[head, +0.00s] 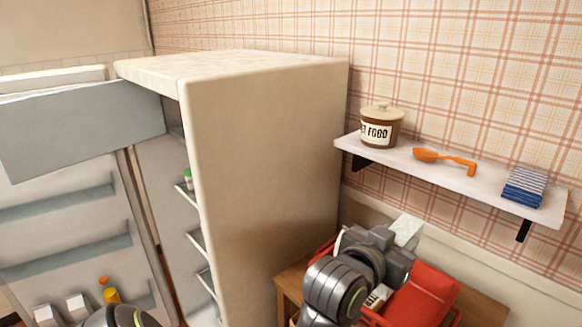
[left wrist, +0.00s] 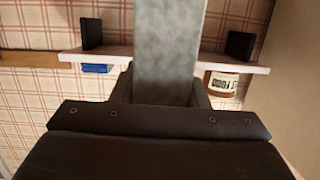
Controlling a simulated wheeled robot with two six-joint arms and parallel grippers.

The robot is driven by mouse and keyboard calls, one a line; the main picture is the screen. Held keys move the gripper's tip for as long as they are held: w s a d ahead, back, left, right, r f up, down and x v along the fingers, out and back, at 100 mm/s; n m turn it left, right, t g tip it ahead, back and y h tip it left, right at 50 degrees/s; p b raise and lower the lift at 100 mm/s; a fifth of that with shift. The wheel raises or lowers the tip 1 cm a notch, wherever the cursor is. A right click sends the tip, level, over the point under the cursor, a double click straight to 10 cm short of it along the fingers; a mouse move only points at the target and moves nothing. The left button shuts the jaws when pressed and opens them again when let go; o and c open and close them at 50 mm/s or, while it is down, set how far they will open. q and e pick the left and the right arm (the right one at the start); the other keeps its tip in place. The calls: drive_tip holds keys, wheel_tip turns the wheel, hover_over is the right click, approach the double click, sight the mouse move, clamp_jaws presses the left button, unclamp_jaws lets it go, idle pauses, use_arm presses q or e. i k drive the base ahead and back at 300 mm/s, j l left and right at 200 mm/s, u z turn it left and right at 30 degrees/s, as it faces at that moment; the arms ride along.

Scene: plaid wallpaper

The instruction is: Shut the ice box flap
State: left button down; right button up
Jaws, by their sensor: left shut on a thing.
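The ice box flap (head: 80,125) is a flat grey panel at the upper left of the head view. It stands open, sticking out at the top of the cream fridge (head: 265,150). My left gripper (head: 398,246) is right of the fridge, well apart from the flap. It is shut on a pale, marbled block (head: 407,229). The block shows as a grey-green bar between the fingers (left wrist: 165,95) in the left wrist view (left wrist: 168,45). My right gripper is not in view.
The fridge door (head: 60,235) stands open with racks. A wall shelf (head: 400,158) holds a pet food jar (head: 381,126), an orange scoop (head: 443,160) and a blue striped cloth (head: 525,187). Below my left arm, a red container (head: 425,295) is on a wooden table (head: 482,308).

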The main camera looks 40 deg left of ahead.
sight(41, 135)
drive_tip(key=k+j+u, duration=0.15)
drive_tip(key=j, duration=0.2)
drive_tip(key=k+j+u, duration=0.2)
drive_tip(key=j, duration=0.2)
drive_tip(key=j+u, duration=0.15)
drive_tip(key=j, duration=0.8)
